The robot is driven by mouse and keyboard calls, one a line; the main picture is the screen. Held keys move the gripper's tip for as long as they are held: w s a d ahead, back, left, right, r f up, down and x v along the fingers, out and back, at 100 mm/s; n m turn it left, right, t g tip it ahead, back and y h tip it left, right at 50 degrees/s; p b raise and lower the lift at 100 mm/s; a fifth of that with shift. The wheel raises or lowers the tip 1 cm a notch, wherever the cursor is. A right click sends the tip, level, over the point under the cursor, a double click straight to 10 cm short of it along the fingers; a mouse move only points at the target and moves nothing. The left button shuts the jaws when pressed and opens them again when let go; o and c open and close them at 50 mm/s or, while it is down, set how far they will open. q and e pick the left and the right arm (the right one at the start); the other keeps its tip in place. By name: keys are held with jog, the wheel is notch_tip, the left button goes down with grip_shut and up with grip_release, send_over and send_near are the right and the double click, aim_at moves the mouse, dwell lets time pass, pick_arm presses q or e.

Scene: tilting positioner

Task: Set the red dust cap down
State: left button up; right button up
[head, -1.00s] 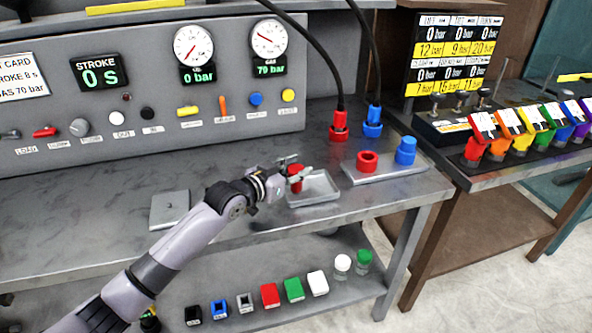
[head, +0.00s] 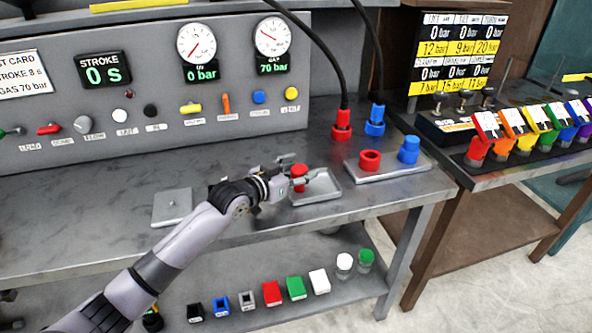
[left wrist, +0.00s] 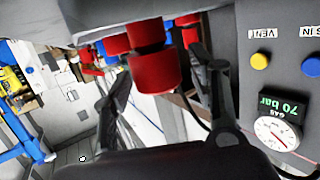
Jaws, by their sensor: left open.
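The red dust cap (head: 299,173) is at the left end of the shallow metal tray (head: 327,196) in the head view. I cannot tell whether its base touches the tray floor. My left gripper (head: 298,168) is open, with its fingers on either side of the cap. In the left wrist view the red cap (left wrist: 155,72) shows between the two spread fingers, with a gap on each side. My right gripper does not show.
Right of the tray, a plate (head: 392,172) bears a red ring-shaped fitting (head: 370,160) and a blue fitting (head: 408,149). Behind stand red (head: 341,125) and blue (head: 375,120) hose connectors. A flat metal plate (head: 172,206) lies left.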

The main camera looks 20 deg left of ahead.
pick_arm(q)
jog(key=v, duration=1.2)
jog(key=shift+b, duration=0.4)
jog(key=shift+a, duration=0.1)
